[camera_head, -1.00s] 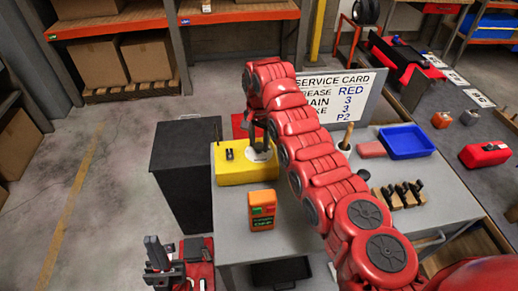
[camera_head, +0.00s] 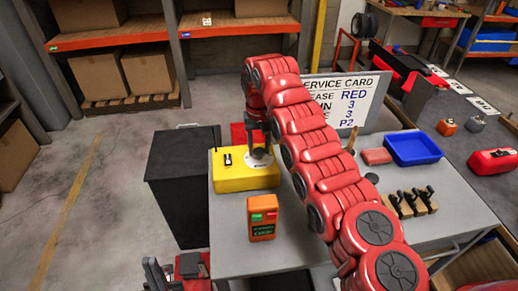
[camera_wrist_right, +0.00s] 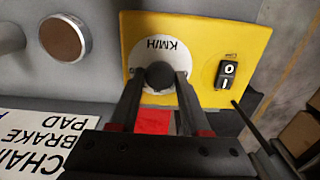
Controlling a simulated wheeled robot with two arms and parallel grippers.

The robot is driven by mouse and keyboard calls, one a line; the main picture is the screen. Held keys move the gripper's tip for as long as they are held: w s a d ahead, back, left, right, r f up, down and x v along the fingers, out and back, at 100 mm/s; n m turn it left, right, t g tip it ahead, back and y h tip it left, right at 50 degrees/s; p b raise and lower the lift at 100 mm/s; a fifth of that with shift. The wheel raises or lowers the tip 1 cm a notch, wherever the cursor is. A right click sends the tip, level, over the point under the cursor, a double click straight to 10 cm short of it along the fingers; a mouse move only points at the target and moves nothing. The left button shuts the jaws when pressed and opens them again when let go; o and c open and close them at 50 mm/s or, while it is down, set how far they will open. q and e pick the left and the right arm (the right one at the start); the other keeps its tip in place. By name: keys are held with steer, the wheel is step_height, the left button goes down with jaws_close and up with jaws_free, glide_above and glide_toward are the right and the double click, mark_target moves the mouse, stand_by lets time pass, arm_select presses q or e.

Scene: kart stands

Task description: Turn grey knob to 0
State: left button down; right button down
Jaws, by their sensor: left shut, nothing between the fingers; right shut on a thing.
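The yellow box (camera_head: 228,180) stands on the grey bench. It carries a white round dial marked KM/H (camera_wrist_right: 152,50) with a dark grey knob (camera_wrist_right: 159,75) at its centre. My right gripper (camera_wrist_right: 158,84) comes from above and its two fingers are shut on the knob from both sides. In the head view my right gripper (camera_head: 260,152) partly hides the knob and dial. The knob's pointer and the dial's numbers cannot be read. My left gripper (camera_head: 153,270) is shut and empty at the lower left edge, away from the box, and partly out of view.
A black rocker switch (camera_wrist_right: 227,75) sits beside the dial. An orange handheld device (camera_head: 262,222) stands in front of the box. A service card sign (camera_head: 346,100), a blue tray (camera_head: 412,148) and several dark-handled tools (camera_head: 410,202) are on the bench. A dark cabinet (camera_head: 180,190) stands left.

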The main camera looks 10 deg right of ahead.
mark_target(258, 151)
stand_by(0.4)
steer(key=shift+c, duration=1.8)
jaws_free()
steer(key=shift+r, duration=0.1)
steer(key=shift+r, duration=0.6)
step_height(258, 151, up, 5)
steer(key=shift+a+r+p, duration=0.1)
steer(key=shift+a+p, duration=0.05)
steer(key=shift+p, duration=0.2)
step_height(258, 151, up, 11)
steer(key=p, duration=1.1)
